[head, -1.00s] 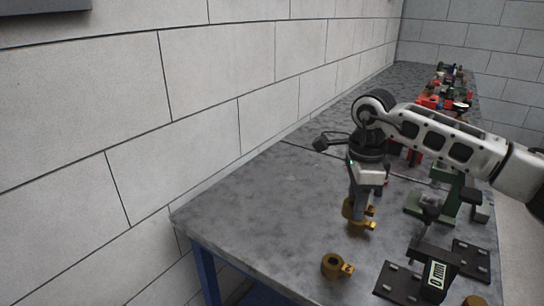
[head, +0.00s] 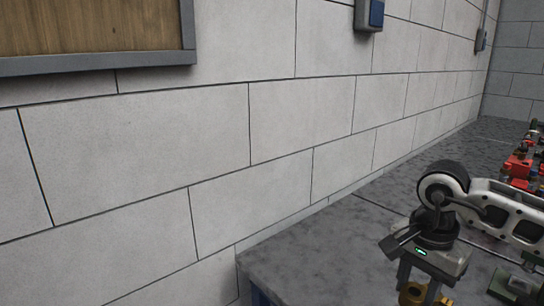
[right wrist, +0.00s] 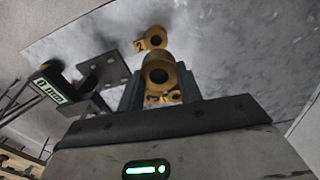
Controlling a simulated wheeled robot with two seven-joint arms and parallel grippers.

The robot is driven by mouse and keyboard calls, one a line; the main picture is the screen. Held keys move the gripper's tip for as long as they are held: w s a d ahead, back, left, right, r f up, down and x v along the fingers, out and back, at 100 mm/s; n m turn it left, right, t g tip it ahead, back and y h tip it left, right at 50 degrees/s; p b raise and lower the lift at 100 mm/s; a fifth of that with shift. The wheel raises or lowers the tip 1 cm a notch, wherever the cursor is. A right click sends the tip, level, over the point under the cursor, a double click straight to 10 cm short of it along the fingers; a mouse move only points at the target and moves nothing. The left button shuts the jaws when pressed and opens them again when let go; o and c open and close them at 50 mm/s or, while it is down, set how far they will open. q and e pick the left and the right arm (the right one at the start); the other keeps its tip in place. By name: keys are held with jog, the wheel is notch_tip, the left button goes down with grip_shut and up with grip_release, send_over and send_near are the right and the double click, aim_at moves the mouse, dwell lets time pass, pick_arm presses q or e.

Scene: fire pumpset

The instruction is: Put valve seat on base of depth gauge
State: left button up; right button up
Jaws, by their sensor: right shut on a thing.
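My right gripper (head: 428,285) is low at the right of the head view, over the table. It is shut on a brass ring-shaped part, which looks like the valve seat (right wrist: 158,72); in the head view its brass (head: 413,292) shows between the fingers, partly cut off by the lower edge. In the right wrist view the depth gauge (right wrist: 48,88) with its small display is at the left. Its dark, plate-like base (right wrist: 105,72) is left of the held part and apart from it. My left gripper is not in view.
A second brass ring with a tab (right wrist: 153,38) lies on the grey table (head: 310,250). A green part (head: 515,288) is at the right edge, with red parts (head: 518,165) farther back. The tabletop left of my gripper is clear, up to the block wall (head: 200,140).

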jog(key=shift+s+a+f+n+b, duration=0.15)
jog(key=shift+s+a+f+n, duration=0.75)
jog(key=shift+n, duration=0.95)
jog(key=shift+s+a+f+n+b, duration=0.2)
jog(key=shift+s+a+f+n, duration=0.75)
jog(key=shift+n, duration=0.85)
jog(key=shift+s+a+f+n+b, duration=0.15)
jog(key=shift+s+a+f+n, duration=0.75)
jog(key=shift+n, duration=0.95)
jog(key=shift+d+r, duration=0.1)
jog(key=shift+r, duration=0.1)
